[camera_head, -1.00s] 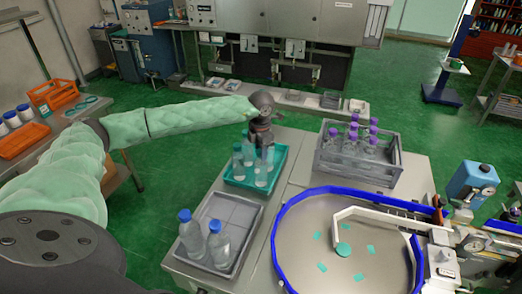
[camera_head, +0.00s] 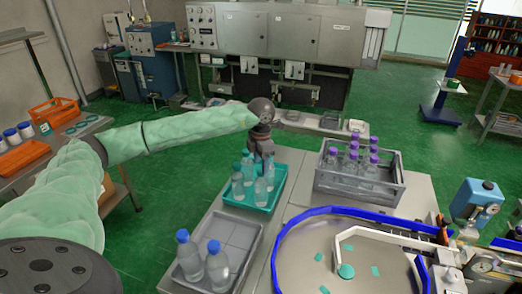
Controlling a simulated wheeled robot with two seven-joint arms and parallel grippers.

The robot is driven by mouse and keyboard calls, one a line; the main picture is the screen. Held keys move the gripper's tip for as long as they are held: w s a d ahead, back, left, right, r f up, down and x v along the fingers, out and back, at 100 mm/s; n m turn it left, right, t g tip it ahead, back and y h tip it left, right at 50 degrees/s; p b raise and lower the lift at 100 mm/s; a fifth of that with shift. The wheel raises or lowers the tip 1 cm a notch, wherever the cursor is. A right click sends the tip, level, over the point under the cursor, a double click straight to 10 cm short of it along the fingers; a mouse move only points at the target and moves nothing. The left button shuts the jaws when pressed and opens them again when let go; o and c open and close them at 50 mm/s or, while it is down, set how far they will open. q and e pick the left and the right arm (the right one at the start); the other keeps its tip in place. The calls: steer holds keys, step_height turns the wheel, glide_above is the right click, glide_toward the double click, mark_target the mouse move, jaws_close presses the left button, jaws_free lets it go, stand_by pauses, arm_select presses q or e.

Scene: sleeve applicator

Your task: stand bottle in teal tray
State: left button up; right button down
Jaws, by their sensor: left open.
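The teal tray (camera_head: 239,200) stands on the table's far left part, in front of my left arm's end. Several clear bottles with blue-green caps (camera_head: 237,186) stand upright in it. My left gripper (camera_head: 266,156) is open, pointing down over the tray's far right part, at the top of a bottle (camera_head: 269,175) that stands there. The fingers are small and dark, and I cannot tell whether they touch that bottle. Two blue-capped bottles (camera_head: 217,268) (camera_head: 188,256) stand upright in the grey tray (camera_head: 243,237) nearer to me. My right gripper is out of view.
A grey crate (camera_head: 345,187) of purple-capped bottles stands right of the teal tray. A round blue-rimmed turntable (camera_head: 310,262) fills the table's near right. A blue-topped device (camera_head: 477,200) stands at the right. A side table with orange trays (camera_head: 22,155) is at the left.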

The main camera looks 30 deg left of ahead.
arm_select(q)
step_height(320, 180, up, 8)
steer(key=b, duration=0.2)
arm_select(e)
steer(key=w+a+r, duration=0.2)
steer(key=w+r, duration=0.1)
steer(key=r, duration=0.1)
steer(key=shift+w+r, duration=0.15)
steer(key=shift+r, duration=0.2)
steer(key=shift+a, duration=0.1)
arm_select(q)
steer(key=shift+r, duration=0.15)
